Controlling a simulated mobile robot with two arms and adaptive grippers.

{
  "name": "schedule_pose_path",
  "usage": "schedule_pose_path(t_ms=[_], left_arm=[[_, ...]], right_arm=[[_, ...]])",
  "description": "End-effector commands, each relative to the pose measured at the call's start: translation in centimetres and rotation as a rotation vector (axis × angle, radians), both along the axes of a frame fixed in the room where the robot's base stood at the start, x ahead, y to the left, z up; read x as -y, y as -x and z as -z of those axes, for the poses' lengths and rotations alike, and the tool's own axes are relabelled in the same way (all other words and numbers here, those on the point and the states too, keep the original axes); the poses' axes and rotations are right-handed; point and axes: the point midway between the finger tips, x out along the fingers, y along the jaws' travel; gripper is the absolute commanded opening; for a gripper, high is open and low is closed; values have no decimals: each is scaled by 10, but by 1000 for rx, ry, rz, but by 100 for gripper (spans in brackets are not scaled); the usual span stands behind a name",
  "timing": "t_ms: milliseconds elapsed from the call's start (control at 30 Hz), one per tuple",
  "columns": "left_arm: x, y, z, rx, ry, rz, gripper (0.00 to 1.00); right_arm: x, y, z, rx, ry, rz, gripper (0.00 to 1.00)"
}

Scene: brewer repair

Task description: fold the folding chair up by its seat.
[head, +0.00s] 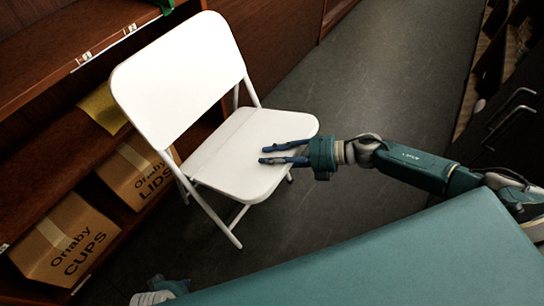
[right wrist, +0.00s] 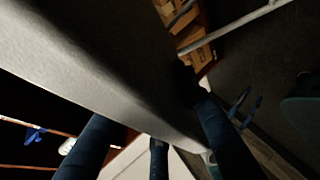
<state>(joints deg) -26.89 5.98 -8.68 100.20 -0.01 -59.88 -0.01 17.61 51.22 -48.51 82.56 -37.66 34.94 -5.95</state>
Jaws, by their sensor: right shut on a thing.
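The white folding chair (head: 180,85) stands unfolded on the dark floor, its seat (head: 225,165) down and roughly level and its legs spread. My right gripper (head: 285,154) reaches in from the right and is shut on the seat near its front right edge. In the right wrist view the pale seat (right wrist: 90,65) fills the upper left, with the dark blue fingers close against it. Part of my left arm's end (head: 160,288) shows at the bottom edge of the head view; its fingers cannot be made out there.
A wooden shelf unit stands close behind and left of the chair, holding cardboard boxes marked CUPS (head: 65,240) and LIDS (head: 140,172). A dark cabinet with metal handles (head: 512,105) stands at the right. The floor (head: 370,80) between is clear.

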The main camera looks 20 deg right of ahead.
Motion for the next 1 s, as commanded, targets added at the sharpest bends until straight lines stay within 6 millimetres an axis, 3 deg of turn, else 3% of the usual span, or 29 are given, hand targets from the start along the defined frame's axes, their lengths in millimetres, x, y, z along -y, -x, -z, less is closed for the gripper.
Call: schedule_pose_path(t_ms=[33, 767, 800, 867, 1000], left_arm=[[0, 0, -1, 0, 0, 0, 44], [0, 0, -1, 0, 0, 0, 44], [0, 0, -1, 0, 0, 0, 44], [0, 0, -1, 0, 0, 0, 44], [0, 0, -1, 0, 0, 0, 44]], right_arm=[[-3, -6, -13, 17, -17, -1, 0], [-3, -6, -13, 17, -17, -1, 0], [-3, -6, -13, 17, -17, -1, 35], [-3, -6, -13, 17, -17, 0, 47], [-2, -5, -10, 13, -13, 1, 48]])
